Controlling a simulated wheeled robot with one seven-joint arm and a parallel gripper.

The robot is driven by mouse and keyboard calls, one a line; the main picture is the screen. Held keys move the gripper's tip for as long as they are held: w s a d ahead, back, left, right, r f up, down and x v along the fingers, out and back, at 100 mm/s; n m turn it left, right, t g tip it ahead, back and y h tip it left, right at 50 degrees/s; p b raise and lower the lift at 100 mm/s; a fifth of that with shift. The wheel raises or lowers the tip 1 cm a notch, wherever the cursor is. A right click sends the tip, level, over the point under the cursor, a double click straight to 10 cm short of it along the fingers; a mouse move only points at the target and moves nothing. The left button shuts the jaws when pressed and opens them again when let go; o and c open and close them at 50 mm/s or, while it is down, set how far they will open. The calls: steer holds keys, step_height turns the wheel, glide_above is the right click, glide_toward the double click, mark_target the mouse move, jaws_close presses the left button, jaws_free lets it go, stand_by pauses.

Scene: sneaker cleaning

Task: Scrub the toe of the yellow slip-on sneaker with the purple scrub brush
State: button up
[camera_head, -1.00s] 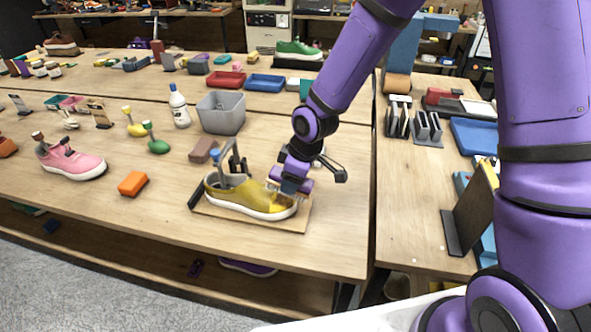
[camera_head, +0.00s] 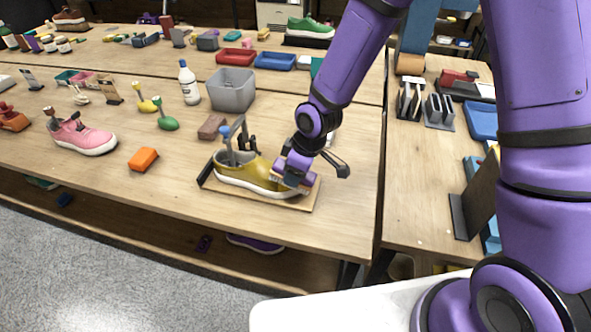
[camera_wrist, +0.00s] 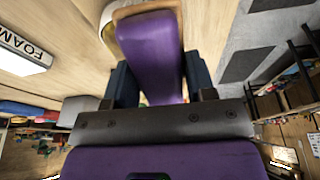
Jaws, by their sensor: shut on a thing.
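The yellow slip-on sneaker (camera_head: 235,174) with a white sole lies on a wooden board (camera_head: 303,203), its toe to the right. A grey-blue upright piece stands in its opening. My gripper (camera_head: 296,174) is at the toe, shut on the purple scrub brush (camera_head: 307,179). The brush's pale bristles are low against the toe; exact contact is hard to tell. In the wrist view, the brush (camera_wrist: 150,50) sits between both dark fingers of my gripper (camera_wrist: 160,80) and hides most of the toe.
A grey bin (camera_head: 232,92) and a white bottle (camera_head: 188,84) stand behind the sneaker. A brown block (camera_head: 211,127) is near the board, an orange block (camera_head: 143,159) farther left. A pink sneaker (camera_head: 85,138) is at left. The table front is clear.

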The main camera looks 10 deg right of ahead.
steer(key=shift+x, duration=1.1)
stand_by(0.3)
steer(key=shift+w+d+r, duration=0.1)
steer(key=shift+w+d, duration=0.3)
steer(key=shift+w, duration=0.3)
steer(key=shift+w+d+r, duration=0.1)
steer(key=shift+w+d, duration=0.3)
steer(key=shift+w, duration=0.3)
steer(key=shift+c, duration=0.2)
steer(key=shift+w+d, duration=0.35)
steer(key=shift+w, duration=0.4)
steer(key=shift+w+d, duration=0.3)
steer(key=shift+w, duration=0.45)
steer(key=shift+w+d, duration=0.35)
steer(key=shift+w, duration=0.35)
steer(key=shift+f, duration=0.1)
steer(key=shift+s+a, duration=0.1)
steer(key=shift+s+a+r, duration=0.1)
steer(key=shift+s+a, duration=0.3)
steer(key=shift+s, duration=0.45)
steer(key=shift+s+a+r, duration=0.1)
steer(key=shift+s+a, duration=0.25)
steer(key=shift+s, duration=0.55)
